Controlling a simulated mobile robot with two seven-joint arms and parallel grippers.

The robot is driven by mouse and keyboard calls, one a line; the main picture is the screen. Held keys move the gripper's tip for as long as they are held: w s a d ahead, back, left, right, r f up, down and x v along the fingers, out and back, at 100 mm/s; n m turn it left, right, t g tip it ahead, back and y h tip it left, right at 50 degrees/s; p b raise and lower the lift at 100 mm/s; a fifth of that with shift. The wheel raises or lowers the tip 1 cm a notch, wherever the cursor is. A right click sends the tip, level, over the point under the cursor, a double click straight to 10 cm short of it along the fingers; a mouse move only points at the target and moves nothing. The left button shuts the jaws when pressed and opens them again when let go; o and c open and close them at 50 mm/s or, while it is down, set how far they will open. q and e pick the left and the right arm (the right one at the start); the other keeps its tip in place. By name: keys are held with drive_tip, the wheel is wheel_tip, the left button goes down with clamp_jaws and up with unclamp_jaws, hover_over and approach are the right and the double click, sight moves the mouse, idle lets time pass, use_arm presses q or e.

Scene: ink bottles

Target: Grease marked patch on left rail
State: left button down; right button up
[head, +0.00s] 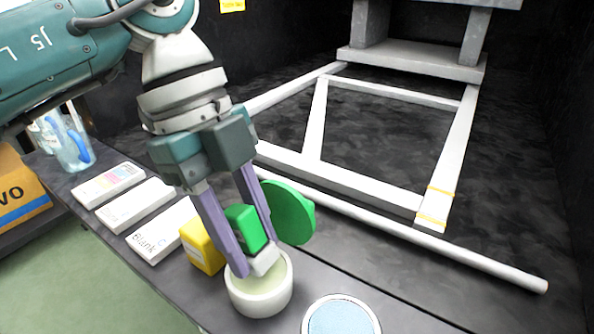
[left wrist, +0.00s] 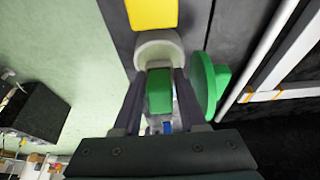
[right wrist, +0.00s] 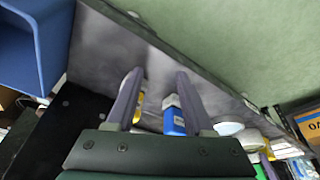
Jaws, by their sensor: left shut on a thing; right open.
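My left gripper (head: 257,268) is shut on a green block-like handle (head: 243,228) with a pale tip. It holds the tip at the mouth of a round cream jar (head: 259,298), seemingly inside the rim. In the left wrist view the green handle (left wrist: 160,92) sits between the fingers, with the jar (left wrist: 160,42) just beyond. A green disc (head: 288,212) stands on edge beside the jar. Two yellow bands mark a patch (head: 433,212) at the near end of a white rail (head: 458,145). My right gripper (right wrist: 155,75) is open and empty.
A yellow block (head: 203,247) stands beside the jar, with white labelled boxes (head: 160,231) farther left. A round tin with a blue top (head: 342,318) is at the front. A white bar (head: 400,226) lies between jar and rails. A blue bin (right wrist: 30,45) shows in the right wrist view.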

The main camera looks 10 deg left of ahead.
sight(244, 211)
use_arm(q)
drive_tip(key=shift+f, duration=0.5)
use_arm(e)
drive_tip(key=shift+f, duration=0.25)
use_arm(q)
drive_tip(key=shift+a+f, duration=0.1)
drive_tip(key=shift+f, duration=0.05)
use_arm(e)
drive_tip(key=shift+r, duration=0.3)
idle(1.4)
use_arm(q)
wheel_tip(244, 211, up, 7)
drive_tip(key=p, duration=0.8)
use_arm(e)
wheel_tip(244, 211, up, 8)
use_arm(q)
drive_tip(key=shift+r, duration=0.2)
use_arm(e)
drive_tip(key=shift+r, duration=0.2)
